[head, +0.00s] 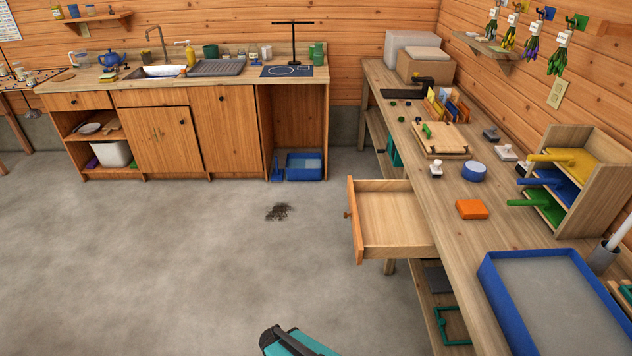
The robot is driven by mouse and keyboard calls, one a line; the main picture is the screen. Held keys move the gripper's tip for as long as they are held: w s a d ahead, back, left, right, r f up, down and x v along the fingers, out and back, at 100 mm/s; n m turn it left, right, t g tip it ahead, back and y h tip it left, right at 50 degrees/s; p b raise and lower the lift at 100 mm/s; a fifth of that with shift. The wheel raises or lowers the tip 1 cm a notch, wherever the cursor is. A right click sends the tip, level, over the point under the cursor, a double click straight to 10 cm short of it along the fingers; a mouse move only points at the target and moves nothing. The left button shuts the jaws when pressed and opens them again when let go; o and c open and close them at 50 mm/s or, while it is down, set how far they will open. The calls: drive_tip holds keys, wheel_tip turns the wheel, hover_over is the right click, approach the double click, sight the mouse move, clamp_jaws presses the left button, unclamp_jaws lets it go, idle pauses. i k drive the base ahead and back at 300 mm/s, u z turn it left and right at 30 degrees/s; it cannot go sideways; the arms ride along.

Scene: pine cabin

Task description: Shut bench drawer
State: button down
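The bench drawer (391,217) is pulled well out from under the wooden workbench (437,194) on the right. It is empty inside, with a small round knob (347,214) on its front panel, which faces left into the room. A teal and black part of my own arm (289,342) shows at the bottom edge of the head view. I cannot make out my gripper's fingers. Nothing of mine touches the drawer.
The concrete floor (200,260) left of the drawer is open, with a dark patch of dirt (277,211). On the bench are an orange block (472,209), a blue-rimmed tray (557,300) and a sorter rack (572,175). A sink counter (190,85) stands at the back.

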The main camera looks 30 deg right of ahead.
sight(387, 219)
drive_tip(key=u, duration=0.5)
drive_tip(key=i, duration=1.4)
drive_tip(key=z, duration=0.05)
drive_tip(key=k, duration=0.55)
drive_tip(key=u, duration=0.1)
